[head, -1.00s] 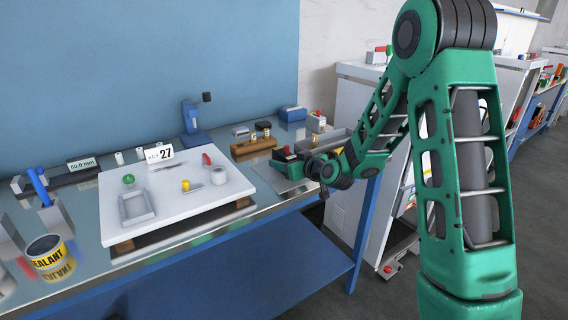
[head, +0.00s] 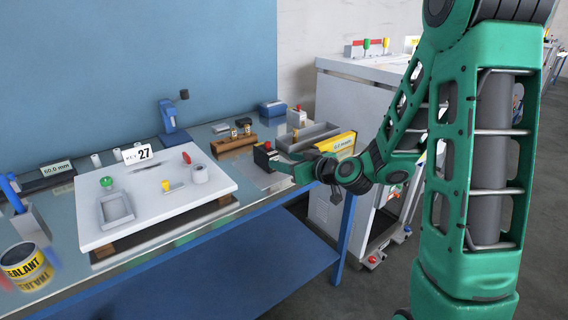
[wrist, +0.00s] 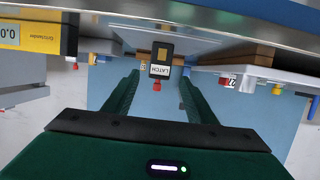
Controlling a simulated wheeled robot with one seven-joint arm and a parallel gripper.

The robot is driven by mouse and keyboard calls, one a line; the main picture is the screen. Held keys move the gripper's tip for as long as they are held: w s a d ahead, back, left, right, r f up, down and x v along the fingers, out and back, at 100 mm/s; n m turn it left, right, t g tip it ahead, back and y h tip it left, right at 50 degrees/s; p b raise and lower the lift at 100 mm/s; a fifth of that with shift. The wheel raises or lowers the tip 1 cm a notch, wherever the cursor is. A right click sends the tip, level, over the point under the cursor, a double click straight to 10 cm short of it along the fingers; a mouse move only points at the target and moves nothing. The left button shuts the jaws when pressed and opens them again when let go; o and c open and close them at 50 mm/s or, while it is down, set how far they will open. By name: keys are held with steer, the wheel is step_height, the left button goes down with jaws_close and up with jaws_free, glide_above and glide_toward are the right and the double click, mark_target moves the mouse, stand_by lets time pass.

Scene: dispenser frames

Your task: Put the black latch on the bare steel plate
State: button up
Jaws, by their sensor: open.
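The black latch (head: 264,153) has a red knob on top and stands near the right end of the bench. In the wrist view, which looks upside down, the latch (wrist: 161,62) shows its white LATCH label between the far ends of my fingers. My gripper (head: 283,168) is open, level, and reaches in from the right at the latch. Its green fingers (wrist: 160,84) stand either side with gaps showing; contact is not visible. A shiny bare patch (head: 267,182) lies in front of the latch; I cannot tell whether it is the steel plate.
A white board (head: 150,213) with small parts and a 27 card is left of the latch. A brown wooden block (head: 232,143) and a grey tray (head: 308,137) stand behind it. A yellow-faced gauge (head: 335,144) is right. A sealant tin (head: 25,268) stands front left.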

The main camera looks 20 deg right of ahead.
steer(key=shift+s, duration=0.2)
steer(key=shift+s, duration=0.25)
steer(key=s+d+f+m+g+h, duration=0.15)
steer(key=s+d+g, duration=0.25)
steer(key=s, duration=0.5)
steer(key=s+d+f+m+g+h, duration=0.1)
steer(key=s+d+f+g+h, duration=0.1)
steer(key=s+d+g, duration=0.45)
steer(key=s+d+r+m+g, duration=0.1)
steer(key=s+m, duration=0.2)
steer(key=s, duration=0.8)
steer(key=s+d+r+m+g, duration=0.2)
steer(key=s+m, duration=0.2)
steer(key=s, duration=0.8)
steer(key=shift+s+d+h, duration=0.15)
steer(key=shift+d+h, duration=0.15)
steer(key=shift+h, duration=0.15)
steer(key=shift+m, duration=0.25)
